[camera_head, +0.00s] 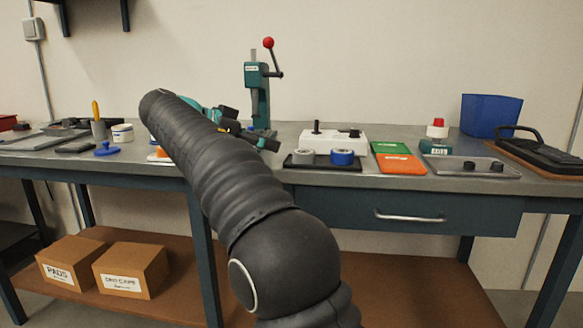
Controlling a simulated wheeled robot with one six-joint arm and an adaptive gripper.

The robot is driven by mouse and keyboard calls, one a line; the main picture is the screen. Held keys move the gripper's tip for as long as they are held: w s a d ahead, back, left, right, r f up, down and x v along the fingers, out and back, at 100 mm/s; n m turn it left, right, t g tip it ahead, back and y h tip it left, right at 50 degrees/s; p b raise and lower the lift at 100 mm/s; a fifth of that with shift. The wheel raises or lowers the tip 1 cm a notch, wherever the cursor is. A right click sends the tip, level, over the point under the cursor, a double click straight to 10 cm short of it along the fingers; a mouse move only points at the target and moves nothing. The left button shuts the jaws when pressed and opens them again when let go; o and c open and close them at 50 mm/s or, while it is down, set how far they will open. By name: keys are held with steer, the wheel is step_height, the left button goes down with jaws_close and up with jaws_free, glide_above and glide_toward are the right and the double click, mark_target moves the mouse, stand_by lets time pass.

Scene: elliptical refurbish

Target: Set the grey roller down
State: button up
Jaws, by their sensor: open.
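A grey roller (302,156) stands in a small black tray (292,165) on the workbench, beside a blue roller (342,156) with a pale centre. My gripper (254,130) is to the left of the tray, above the bench and in front of the teal press. Its dark fingers are spread and nothing shows between them. My gripper is apart from the grey roller in the picture. My own arm hides part of the gripper and the bench behind it.
A teal press (258,95) with a red-knobbed lever stands behind my gripper. A white fixture (333,138) stands behind the black tray. Green (390,148) and orange (402,164) mats, a grey tray (470,168) and a blue bin (490,115) fill the right side.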

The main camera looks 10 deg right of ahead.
steer(key=s+d+f+n+y, duration=0.35)
steer(key=s+d+f, duration=0.2)
steer(key=s, duration=0.25)
steer(key=s+d+f+n+y, duration=0.35)
steer(key=s+d+n, duration=0.2)
steer(key=s, duration=0.25)
steer(key=s+f+n+y, duration=0.4)
steer(key=s+f+y, duration=0.1)
steer(key=s+f, duration=1.2)
steer(key=s, duration=0.3)
steer(key=shift+s+a+f+y, duration=0.15)
steer(key=shift+a+f+y, duration=0.15)
steer(key=shift+a, duration=0.05)
